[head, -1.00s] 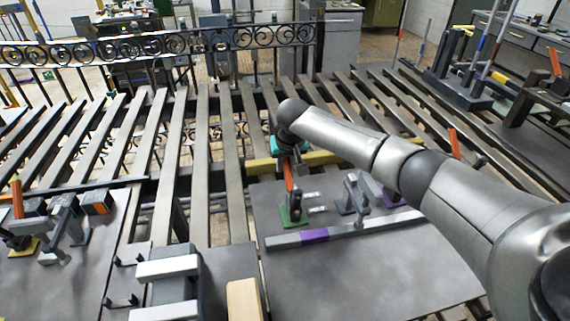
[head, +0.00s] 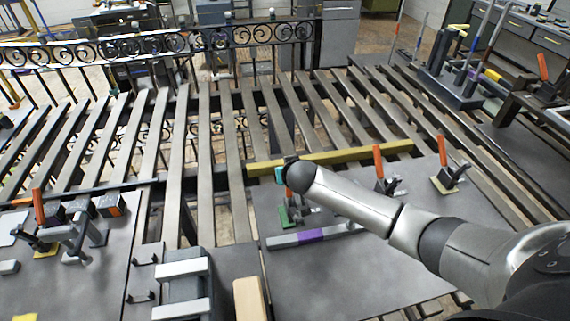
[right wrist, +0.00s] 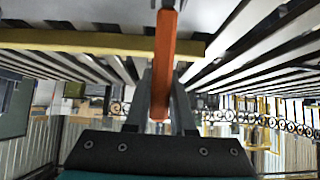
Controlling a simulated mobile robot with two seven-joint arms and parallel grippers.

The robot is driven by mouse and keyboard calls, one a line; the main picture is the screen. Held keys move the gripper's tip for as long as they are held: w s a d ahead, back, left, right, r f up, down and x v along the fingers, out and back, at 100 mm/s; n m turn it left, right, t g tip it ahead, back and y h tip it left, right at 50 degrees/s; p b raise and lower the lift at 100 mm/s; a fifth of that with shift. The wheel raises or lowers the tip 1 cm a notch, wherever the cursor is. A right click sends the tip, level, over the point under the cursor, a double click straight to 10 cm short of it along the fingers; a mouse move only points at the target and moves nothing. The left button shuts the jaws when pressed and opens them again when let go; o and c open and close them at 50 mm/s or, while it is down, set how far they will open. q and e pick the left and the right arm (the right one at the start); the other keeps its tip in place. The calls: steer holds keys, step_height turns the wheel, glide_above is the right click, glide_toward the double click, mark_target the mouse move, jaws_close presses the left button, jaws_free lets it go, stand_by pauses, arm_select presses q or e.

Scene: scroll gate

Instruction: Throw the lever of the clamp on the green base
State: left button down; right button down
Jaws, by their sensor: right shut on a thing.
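The clamp on the green base (head: 284,216) stands on the right-hand grey panel, partly hidden by my right arm. Its orange lever (head: 288,193) shows just below my right gripper (head: 284,176). In the right wrist view the orange lever (right wrist: 162,60) runs between the fingers of my right gripper (right wrist: 164,100), which is shut on it. The lever's lower end and the clamp's jaw are mostly hidden in the head view. My left gripper is not in view.
Other orange-handled clamps stand on the panel to the right (head: 379,162), farther right on a yellow base (head: 446,184), and at left (head: 38,208). A yellow bar (head: 345,157) lies behind. A grey bar with a purple band (head: 310,234) lies in front.

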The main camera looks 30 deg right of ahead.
steer(key=shift+s+a+r+t+b, duration=0.15)
steer(key=shift+s+r+t+b, duration=0.15)
steer(key=shift+s+t, duration=0.45)
steer(key=c, duration=0.8)
jaws_free()
steer(key=shift+o, duration=0.2)
steer(key=p+v, duration=0.1)
steer(key=v, duration=1.4)
steer(key=shift+s+a+f+p, duration=0.15)
steer(key=shift+s+p, duration=0.05)
steer(key=shift+p, duration=0.15)
